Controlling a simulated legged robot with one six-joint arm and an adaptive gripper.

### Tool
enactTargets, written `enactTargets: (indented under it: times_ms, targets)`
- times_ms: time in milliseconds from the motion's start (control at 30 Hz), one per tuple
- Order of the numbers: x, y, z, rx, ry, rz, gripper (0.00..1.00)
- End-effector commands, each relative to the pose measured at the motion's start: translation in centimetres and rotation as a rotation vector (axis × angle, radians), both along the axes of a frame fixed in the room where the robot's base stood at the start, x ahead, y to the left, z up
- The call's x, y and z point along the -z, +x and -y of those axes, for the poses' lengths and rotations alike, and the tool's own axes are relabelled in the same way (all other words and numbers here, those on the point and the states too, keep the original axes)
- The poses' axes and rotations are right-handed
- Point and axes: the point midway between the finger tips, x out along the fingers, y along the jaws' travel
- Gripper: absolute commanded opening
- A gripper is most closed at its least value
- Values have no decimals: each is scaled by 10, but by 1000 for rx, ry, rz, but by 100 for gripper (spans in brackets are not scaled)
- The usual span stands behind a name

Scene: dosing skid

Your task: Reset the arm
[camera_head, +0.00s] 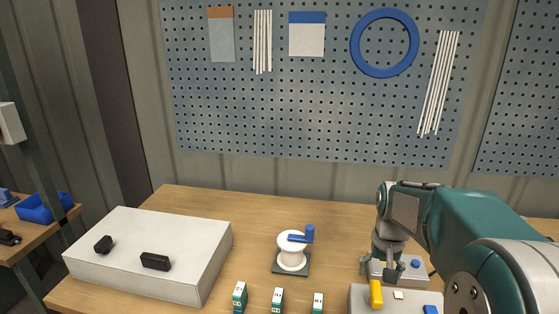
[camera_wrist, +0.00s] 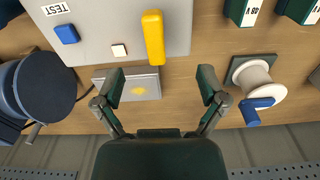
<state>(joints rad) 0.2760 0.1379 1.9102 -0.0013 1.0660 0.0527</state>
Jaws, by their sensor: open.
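My arm reaches in from the right in the head view. My gripper (camera_head: 382,268) points down over the right part of the bench, open and empty. In the wrist view its two fingers (camera_wrist: 161,82) stand wide apart. A grey control box (camera_wrist: 95,25) with a yellow lever (camera_wrist: 153,37), a small white button (camera_wrist: 119,50), a blue button (camera_wrist: 67,33) and a TEST label lies just beyond the fingertips. A small metal box (camera_wrist: 140,88) with a yellow mark shows between the fingers. The yellow lever also shows in the head view (camera_head: 376,293).
A white spool (camera_head: 291,251) with a blue handle stands left of my gripper. Several green labelled blocks (camera_head: 278,299) line the front. A large white box (camera_head: 150,250) with two black parts fills the left. A pegboard (camera_head: 310,110) hangs behind. Bare wood lies between spool and white box.

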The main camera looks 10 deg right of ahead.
Motion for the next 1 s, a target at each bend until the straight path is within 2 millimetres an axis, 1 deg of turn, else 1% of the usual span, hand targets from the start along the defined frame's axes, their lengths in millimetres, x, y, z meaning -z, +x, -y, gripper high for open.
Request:
enactTargets:
  times_ms: [33, 200, 300, 433, 600, 733, 867, 1000]
  targets:
    - [-12, -8, -9, -18, -8, 28, 91]
    - [-41, -43, -41, -85, -29, 120, 91]
    - [-54, -65, -58, -126, -41, 175, 91]
    - [-64, -96, -77, -177, -54, 246, 91]
    - [-71, -135, -98, -242, -66, 342, 91]
    - [-69, -162, -109, -286, -72, 406, 91]
    - [-66, -177, -115, -314, -76, 449, 91]
    - [-64, -182, -117, -323, -76, 461, 91]
